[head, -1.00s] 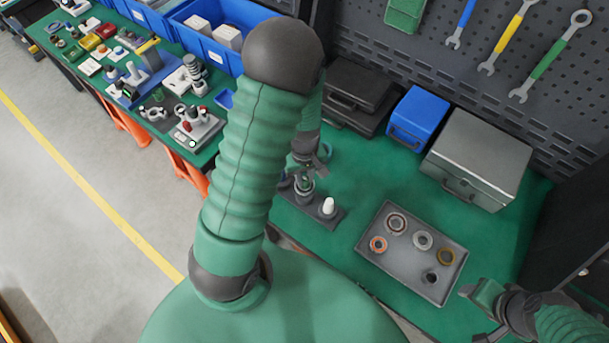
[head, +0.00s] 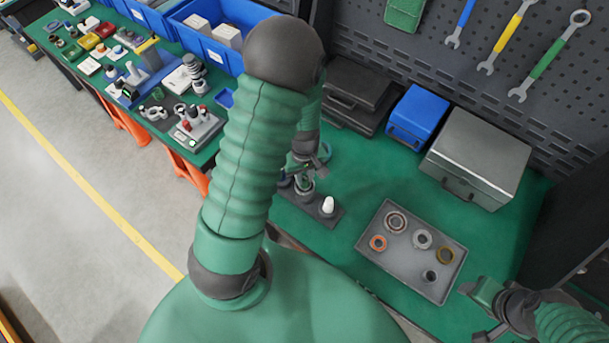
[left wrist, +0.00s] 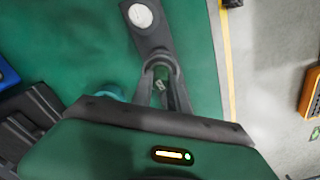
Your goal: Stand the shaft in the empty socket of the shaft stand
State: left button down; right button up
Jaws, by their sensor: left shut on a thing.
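My left gripper (head: 304,176) is shut on the shaft (left wrist: 161,82), low over the far-left end of the dark shaft stand (head: 318,212). Only a little of the shaft shows between the fingers, and in the head view the gripper mostly hides it. I cannot tell whether its lower end is in a socket. A white-topped piece (head: 328,204) stands at the near end of the stand; its round top also shows in the left wrist view (left wrist: 141,15). My right gripper (head: 477,311) is at the lower right, its fingers apart and empty.
A grey tray (head: 396,258) with several rings lies right of the stand. A blue box (head: 416,117), a grey metal case (head: 476,158) and dark cases (head: 347,92) stand behind. Green table top is clear between stand and cases. My left arm blocks part of the head view.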

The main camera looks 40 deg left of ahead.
pick_arm(q)
jog(key=shift+f+b, duration=1.25)
jog(key=shift+f, duration=0.55)
jog(key=shift+r, duration=0.1)
jog(key=shift+f, duration=0.25)
jog(key=c, duration=1.6)
grip_release()
